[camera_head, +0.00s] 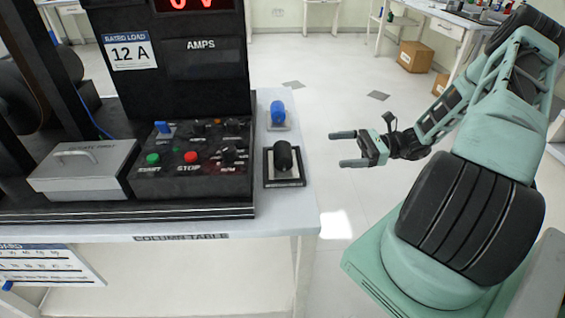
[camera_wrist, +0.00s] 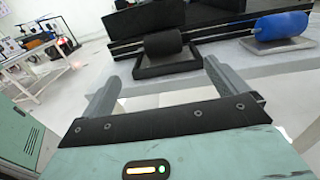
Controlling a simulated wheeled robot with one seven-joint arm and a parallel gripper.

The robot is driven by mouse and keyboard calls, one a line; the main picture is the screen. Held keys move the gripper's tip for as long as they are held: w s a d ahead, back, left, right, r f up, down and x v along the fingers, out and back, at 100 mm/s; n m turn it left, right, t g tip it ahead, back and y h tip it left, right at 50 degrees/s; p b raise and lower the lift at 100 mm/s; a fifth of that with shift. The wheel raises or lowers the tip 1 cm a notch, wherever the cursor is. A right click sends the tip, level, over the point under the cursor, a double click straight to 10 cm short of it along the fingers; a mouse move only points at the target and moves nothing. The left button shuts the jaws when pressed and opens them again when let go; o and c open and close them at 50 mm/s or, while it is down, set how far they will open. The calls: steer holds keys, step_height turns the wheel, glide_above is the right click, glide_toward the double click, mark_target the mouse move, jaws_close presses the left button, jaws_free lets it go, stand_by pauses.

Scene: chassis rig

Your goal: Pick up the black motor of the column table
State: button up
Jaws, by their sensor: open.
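The black motor (camera_head: 283,155) rests on a small dark-rimmed tray (camera_head: 284,183) near the right edge of the column table (camera_head: 286,222). In the wrist view the black motor (camera_wrist: 163,44) lies beyond my fingertips, on its dark tray (camera_wrist: 168,67). My gripper (camera_head: 342,149) is open and empty, to the right of the motor and apart from it, past the table's edge. In the wrist view both fingers of my gripper (camera_wrist: 157,82) are spread, with nothing between them.
A blue motor (camera_head: 277,111) stands on a light plate behind the black one; it also shows in the wrist view (camera_wrist: 281,27). A black control panel (camera_head: 190,160) with buttons stands left of the motors. Open floor lies right of the table. Cardboard boxes (camera_head: 416,57) sit far back.

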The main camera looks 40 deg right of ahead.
mark_target(283, 152)
steer(key=shift+t, duration=0.3)
steer(key=x, duration=0.5)
steer(key=p+x, duration=0.1)
steer(key=x, duration=1)
steer(key=shift+w+a+f, duration=0.2)
steer(key=shift+w+f, duration=0.05)
steer(key=c, duration=1.4)
